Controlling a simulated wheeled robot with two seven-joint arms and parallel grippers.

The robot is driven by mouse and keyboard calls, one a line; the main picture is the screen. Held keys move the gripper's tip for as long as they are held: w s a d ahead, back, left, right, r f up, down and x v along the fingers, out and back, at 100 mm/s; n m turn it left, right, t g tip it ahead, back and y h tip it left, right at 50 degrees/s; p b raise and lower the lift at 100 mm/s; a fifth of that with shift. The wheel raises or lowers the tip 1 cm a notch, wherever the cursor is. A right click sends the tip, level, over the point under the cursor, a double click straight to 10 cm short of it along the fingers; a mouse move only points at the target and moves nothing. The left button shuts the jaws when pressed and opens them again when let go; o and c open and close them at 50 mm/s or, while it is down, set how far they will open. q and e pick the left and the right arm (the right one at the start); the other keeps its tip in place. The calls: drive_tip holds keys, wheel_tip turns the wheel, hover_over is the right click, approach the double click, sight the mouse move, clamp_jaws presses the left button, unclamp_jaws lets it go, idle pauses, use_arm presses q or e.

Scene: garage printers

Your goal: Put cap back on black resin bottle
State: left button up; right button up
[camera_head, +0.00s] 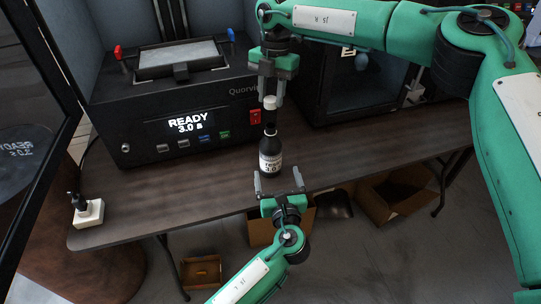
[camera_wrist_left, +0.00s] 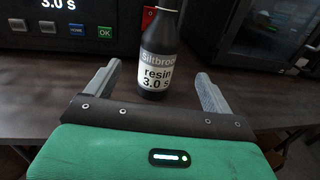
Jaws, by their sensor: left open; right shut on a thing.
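The black resin bottle (camera_head: 271,146) stands upright near the table's front edge, its white label facing me. My left gripper (camera_head: 278,173) is open, low at the front of the bottle. In the left wrist view the bottle appears between its spread fingers (camera_wrist_left: 157,70), apart from both. My right gripper (camera_head: 269,92) points down above the bottle, shut on a white cap (camera_head: 270,103).
A black printer (camera_head: 170,105) reading "READY 3.0 s" stands behind left. A dark cabinet (camera_head: 355,85) stands behind right. A small white block (camera_head: 88,214) with a dark fitting sits at the table's left corner. Cardboard boxes (camera_head: 395,195) lie on the floor. The tabletop (camera_head: 180,185) left of the bottle is clear.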

use_arm(q)
drive_tip(key=w, duration=0.4)
drive_tip(key=w+a, duration=0.1)
drive_tip(key=w, duration=0.3)
drive_tip(key=w+a, duration=0.1)
drive_tip(key=w, duration=0.3)
use_arm(e)
drive_tip(key=shift+w, duration=0.1)
use_arm(q)
drive_tip(key=shift+c, duration=0.5)
drive_tip(key=c, duration=1.4)
use_arm(e)
hover_over(270, 126)
drive_tip(key=shift+w+d+f, duration=0.1)
drive_tip(key=shift+f, duration=1.2)
drive_tip(key=shift+w+d+f, duration=0.1)
drive_tip(key=shift+f, duration=1.15)
drive_tip(key=shift+f, duration=0.85)
drive_tip(key=shift+f, duration=0.55)
